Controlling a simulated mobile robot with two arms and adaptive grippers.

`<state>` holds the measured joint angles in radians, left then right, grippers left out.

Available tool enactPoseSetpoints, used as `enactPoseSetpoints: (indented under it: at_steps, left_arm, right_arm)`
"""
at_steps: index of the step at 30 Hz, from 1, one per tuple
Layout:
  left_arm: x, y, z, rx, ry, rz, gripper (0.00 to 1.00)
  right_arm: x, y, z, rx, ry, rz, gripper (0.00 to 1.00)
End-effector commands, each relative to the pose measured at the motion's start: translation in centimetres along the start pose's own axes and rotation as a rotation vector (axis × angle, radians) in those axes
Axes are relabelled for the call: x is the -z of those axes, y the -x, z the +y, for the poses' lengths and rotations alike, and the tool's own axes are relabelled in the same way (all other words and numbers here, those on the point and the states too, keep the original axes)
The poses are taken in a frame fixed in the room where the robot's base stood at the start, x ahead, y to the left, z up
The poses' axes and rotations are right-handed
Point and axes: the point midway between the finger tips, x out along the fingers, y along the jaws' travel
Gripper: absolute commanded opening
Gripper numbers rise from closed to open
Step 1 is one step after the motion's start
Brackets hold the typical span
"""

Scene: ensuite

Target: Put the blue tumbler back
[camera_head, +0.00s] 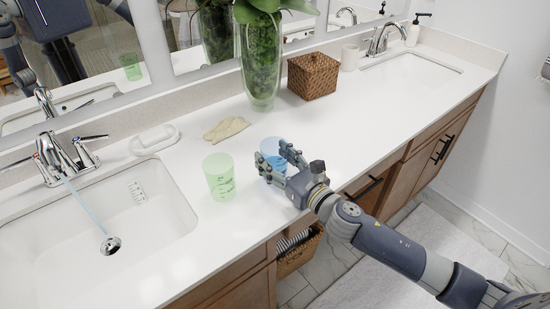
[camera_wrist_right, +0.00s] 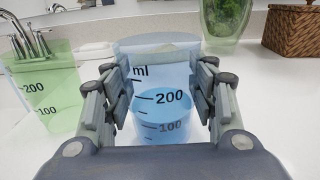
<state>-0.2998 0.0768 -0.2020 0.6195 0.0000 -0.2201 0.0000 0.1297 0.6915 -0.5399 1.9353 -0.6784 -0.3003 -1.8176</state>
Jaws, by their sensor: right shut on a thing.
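The blue tumbler (camera_head: 268,149) is clear with a blue tint and sits at the counter's front part, to the right of the green tumbler. My right gripper (camera_head: 282,164) reaches in from the right and is shut on it. In the right wrist view the blue tumbler (camera_wrist_right: 160,95) is upright between the two fingers, with dark measuring marks and blue liquid in its lower part. Whether its base touches the counter is hard to tell. The green tumbler (camera_head: 219,177) stands upright on the counter, close by on the left. My left gripper does not show.
The left sink (camera_head: 150,235) has water running from its faucet (camera_head: 62,160). A soap dish (camera_head: 155,139), a tan cloth (camera_head: 227,129), a plant vase (camera_head: 260,65) and a woven box (camera_head: 313,76) stand along the back. The counter (camera_head: 375,115) is clear to the right.

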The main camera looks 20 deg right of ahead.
Motion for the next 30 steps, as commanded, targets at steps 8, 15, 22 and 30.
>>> enactPoseSetpoints:
  at_steps: [8,15,22,30]
  left_arm:
    - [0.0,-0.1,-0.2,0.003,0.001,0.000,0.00]
    - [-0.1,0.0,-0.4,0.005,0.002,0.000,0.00]
    - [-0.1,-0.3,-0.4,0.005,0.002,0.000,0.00]
    - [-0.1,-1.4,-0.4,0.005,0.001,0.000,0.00]
  right_arm:
    - [0.2,0.0,0.0,0.000,0.000,0.001,0.73]
    - [0.0,0.0,0.0,0.000,0.000,0.001,0.73]
    - [0.2,1.9,0.0,0.000,0.001,0.005,0.73]
    - [0.2,6.1,0.1,-0.001,0.000,0.005,0.73]
